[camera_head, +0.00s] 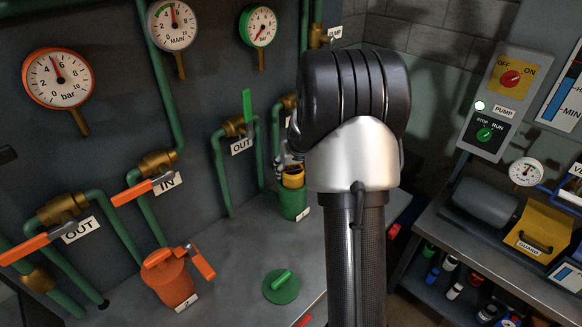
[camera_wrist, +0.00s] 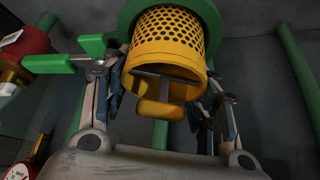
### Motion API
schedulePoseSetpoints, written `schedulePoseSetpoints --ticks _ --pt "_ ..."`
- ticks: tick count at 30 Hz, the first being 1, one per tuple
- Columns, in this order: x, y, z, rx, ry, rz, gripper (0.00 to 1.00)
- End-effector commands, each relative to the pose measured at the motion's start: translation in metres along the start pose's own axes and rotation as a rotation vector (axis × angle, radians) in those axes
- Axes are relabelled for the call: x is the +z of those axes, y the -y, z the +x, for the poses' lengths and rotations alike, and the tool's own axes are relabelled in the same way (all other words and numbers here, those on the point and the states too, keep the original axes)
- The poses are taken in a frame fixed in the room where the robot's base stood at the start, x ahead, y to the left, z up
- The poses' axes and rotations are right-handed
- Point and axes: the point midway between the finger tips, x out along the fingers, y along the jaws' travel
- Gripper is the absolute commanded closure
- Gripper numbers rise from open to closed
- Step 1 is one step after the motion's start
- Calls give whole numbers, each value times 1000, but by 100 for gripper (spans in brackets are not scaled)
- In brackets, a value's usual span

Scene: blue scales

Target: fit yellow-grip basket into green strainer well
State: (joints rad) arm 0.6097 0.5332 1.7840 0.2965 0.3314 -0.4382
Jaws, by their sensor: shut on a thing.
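The yellow basket (camera_wrist: 165,42) has a perforated wall and a yellow grip (camera_wrist: 160,110) on a dark bar. My gripper (camera_wrist: 165,98) has its fingers on either side of the basket and is shut on it. In the head view the basket (camera_head: 293,178) shows just above the green strainer well (camera_head: 293,205), which stands on the bench. In the wrist view a green rim (camera_wrist: 211,22) shows behind the basket's far end, and much perforated wall is visible. I cannot tell whether the far end is inside the well. My arm hides most of the gripper in the head view.
A green lid (camera_head: 281,288) lies on the bench. An orange strainer (camera_head: 172,279) stands at the left. Green pipes and a green valve handle (camera_head: 247,106) rise close behind the well; a green handle (camera_wrist: 78,62) is near the left finger in the wrist view.

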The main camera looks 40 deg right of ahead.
Motion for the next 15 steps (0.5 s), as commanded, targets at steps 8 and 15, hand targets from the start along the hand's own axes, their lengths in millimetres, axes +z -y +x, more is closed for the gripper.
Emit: schedulePoseSetpoints --ticks 8,15 --pt "2 0 3 0 1 0 37" --pt "2 0 3 0 0 0 22"
